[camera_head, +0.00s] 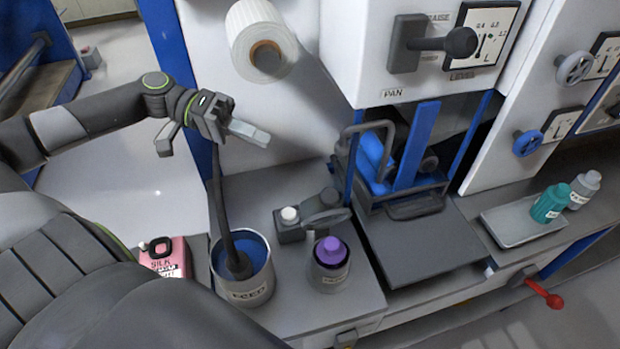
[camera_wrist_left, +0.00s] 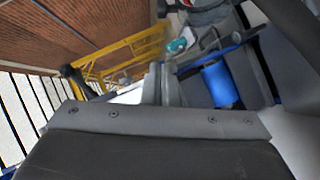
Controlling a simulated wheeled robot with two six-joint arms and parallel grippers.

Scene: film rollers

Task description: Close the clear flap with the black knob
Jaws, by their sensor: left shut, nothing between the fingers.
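I cannot make out a clear flap in either view. A black knob (camera_head: 460,42) sits on the end of a lever on the white machine housing, but no clear panel shows attached to it. My left gripper (camera_head: 250,134) is shut and empty. It is in the air in front of the white machine side, below the paper roll and apart from the knob. Its shut fingers show in the left wrist view (camera_wrist_left: 155,85). My right gripper is not in view.
A paper roll (camera_head: 262,45) hangs above my left gripper. Below stand a pot of blue ink (camera_head: 250,285) with a tall dark handle and a purple-capped container (camera_head: 330,262). Teal (camera_head: 550,204) and grey (camera_head: 584,188) bottles stand farther right.

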